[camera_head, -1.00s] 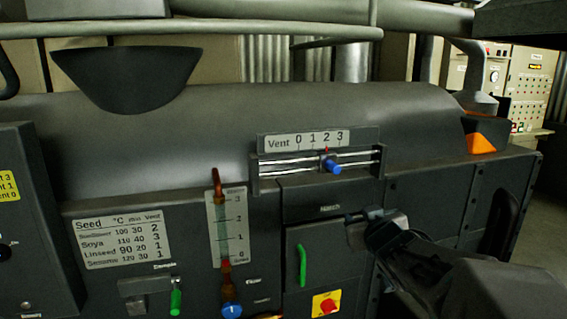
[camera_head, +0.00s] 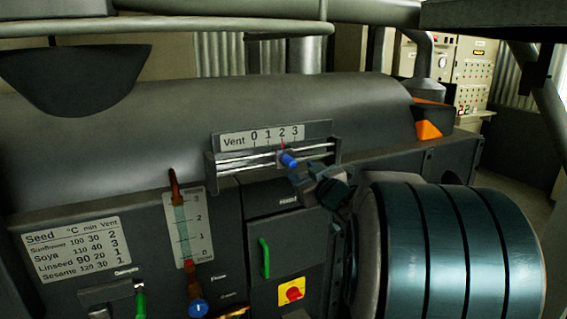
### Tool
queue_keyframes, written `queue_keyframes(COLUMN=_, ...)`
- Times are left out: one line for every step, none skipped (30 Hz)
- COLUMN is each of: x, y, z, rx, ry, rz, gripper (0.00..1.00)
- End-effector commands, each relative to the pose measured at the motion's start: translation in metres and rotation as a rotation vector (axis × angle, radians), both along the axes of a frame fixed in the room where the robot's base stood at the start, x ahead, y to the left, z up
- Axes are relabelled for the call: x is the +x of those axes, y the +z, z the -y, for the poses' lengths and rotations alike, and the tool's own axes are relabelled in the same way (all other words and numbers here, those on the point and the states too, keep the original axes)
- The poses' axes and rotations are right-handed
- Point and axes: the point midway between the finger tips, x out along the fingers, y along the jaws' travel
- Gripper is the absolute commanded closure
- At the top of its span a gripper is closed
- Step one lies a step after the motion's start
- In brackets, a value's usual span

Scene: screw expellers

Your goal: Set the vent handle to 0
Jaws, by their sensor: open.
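The vent handle (camera_head: 289,160) is a blue knob on a slider with two horizontal rails (camera_head: 240,161). Its red pointer stands under the 2 on the vent scale (camera_head: 276,135), which runs from 0 at left to 3 at right. My gripper (camera_head: 301,179) is open, just below and right of the knob, with its fingers toward it. I cannot tell whether a finger touches the knob. The rails left of the knob are clear.
A green handle (camera_head: 265,258) and a red knob on a yellow plate (camera_head: 291,291) sit below on the machine's front. A glass level tube (camera_head: 181,226) and a seed table (camera_head: 73,249) are at left. My arm covers the lower right.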

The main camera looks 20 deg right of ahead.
Motion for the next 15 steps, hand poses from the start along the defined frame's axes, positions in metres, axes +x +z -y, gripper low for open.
queue_keyframes(x=0.010, y=0.002, z=-0.001, rx=-0.001, ry=0.003, rz=-0.002, gripper=0.55)
queue_keyframes(x=0.015, y=0.001, z=-0.001, rx=0.000, ry=0.003, rz=-0.002, gripper=0.55)
queue_keyframes(x=0.022, y=0.001, z=-0.001, rx=0.000, ry=0.003, rz=-0.002, gripper=0.55)
queue_keyframes(x=0.026, y=0.001, z=-0.002, rx=0.000, ry=0.003, rz=-0.001, gripper=0.55)
queue_keyframes(x=0.030, y=0.001, z=-0.002, rx=0.001, ry=0.003, rz=-0.002, gripper=0.55)
queue_keyframes(x=0.035, y=0.001, z=-0.002, rx=0.000, ry=0.002, rz=-0.001, gripper=0.55)
queue_keyframes(x=0.038, y=0.001, z=-0.002, rx=-0.001, ry=0.002, rz=0.000, gripper=0.55)
queue_keyframes(x=0.041, y=0.001, z=-0.002, rx=-0.001, ry=0.002, rz=0.000, gripper=0.55)
queue_keyframes(x=0.044, y=0.001, z=-0.002, rx=-0.001, ry=0.002, rz=-0.001, gripper=0.55)
queue_keyframes(x=0.046, y=0.001, z=-0.002, rx=-0.001, ry=0.002, rz=0.000, gripper=0.55)
queue_keyframes(x=0.047, y=0.001, z=-0.002, rx=-0.001, ry=0.001, rz=0.000, gripper=0.55)
queue_keyframes(x=0.049, y=0.001, z=-0.002, rx=0.000, ry=0.001, rz=0.000, gripper=0.55)
queue_keyframes(x=0.050, y=0.001, z=-0.002, rx=0.000, ry=0.000, rz=0.000, gripper=0.55)
queue_keyframes(x=0.051, y=0.000, z=-0.002, rx=0.000, ry=0.000, rz=0.000, gripper=0.55)
queue_keyframes(x=0.051, y=0.000, z=-0.002, rx=0.000, ry=0.000, rz=0.000, gripper=0.55)
